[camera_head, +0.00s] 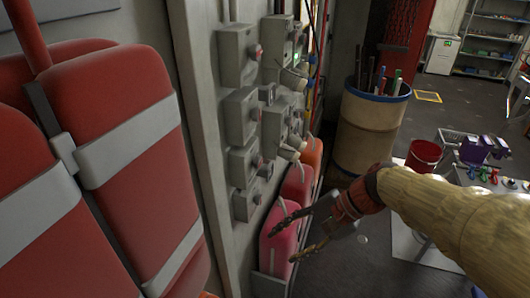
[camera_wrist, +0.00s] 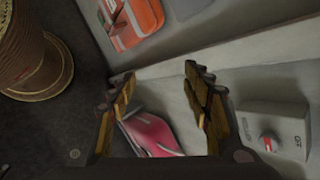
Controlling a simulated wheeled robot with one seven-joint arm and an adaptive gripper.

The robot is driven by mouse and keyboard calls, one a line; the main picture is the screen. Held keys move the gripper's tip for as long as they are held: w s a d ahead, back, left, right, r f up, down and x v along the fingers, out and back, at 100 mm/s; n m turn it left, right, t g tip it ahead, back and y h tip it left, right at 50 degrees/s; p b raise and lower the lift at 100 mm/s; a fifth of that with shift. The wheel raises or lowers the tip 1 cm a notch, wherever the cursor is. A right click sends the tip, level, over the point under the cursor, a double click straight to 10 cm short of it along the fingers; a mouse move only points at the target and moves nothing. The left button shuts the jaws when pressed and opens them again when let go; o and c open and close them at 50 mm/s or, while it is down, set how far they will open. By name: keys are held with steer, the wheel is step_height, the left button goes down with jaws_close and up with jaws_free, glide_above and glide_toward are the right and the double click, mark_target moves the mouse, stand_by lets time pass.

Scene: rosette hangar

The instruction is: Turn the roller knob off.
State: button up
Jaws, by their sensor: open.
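Several grey control boxes with red knobs are fixed to the wall panel in the head view, such as a lower box (camera_head: 245,204). I cannot tell from the labels which one is the roller knob. In the wrist view, a grey box (camera_wrist: 278,125) with a red knob (camera_wrist: 268,143) and a small unreadable label is at the lower right. My gripper (camera_head: 281,247) is open and empty, below and to the right of the boxes. In the wrist view my gripper (camera_wrist: 158,78) has its fingers spread, with the knob outside them to the right, not touched.
Pink and red canisters (camera_head: 278,238) stand in a low rack along the wall, close to my fingers. Red padded seats (camera_head: 125,120) fill the left. A barrel (camera_head: 367,130) with tools stands ahead. A red bucket (camera_head: 424,156) is at the right.

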steer(key=w+a+r+m+y+p, duration=0.1)
steer(key=w+r+m+y+p, duration=0.15)
steer(key=w, duration=0.35)
steer(key=w+a+r+m+y+p, duration=0.1)
steer(key=w+m+y+p, duration=0.15)
steer(key=w, duration=0.45)
steer(key=m+t+y+p, duration=0.3)
steer(key=m+t+y, duration=0.1)
steer(key=m+t, duration=0.25)
glide_toward(260, 164)
steer(key=w+a, duration=0.2)
steer(key=shift+m+g, duration=0.25)
steer(key=shift+g, duration=0.2)
steer(key=p+x, duration=0.1)
steer(key=x, duration=0.5)
steer(key=shift+s+a, duration=0.1)
steer(key=c, duration=1.1)
steer(key=shift+c, duration=0.2)
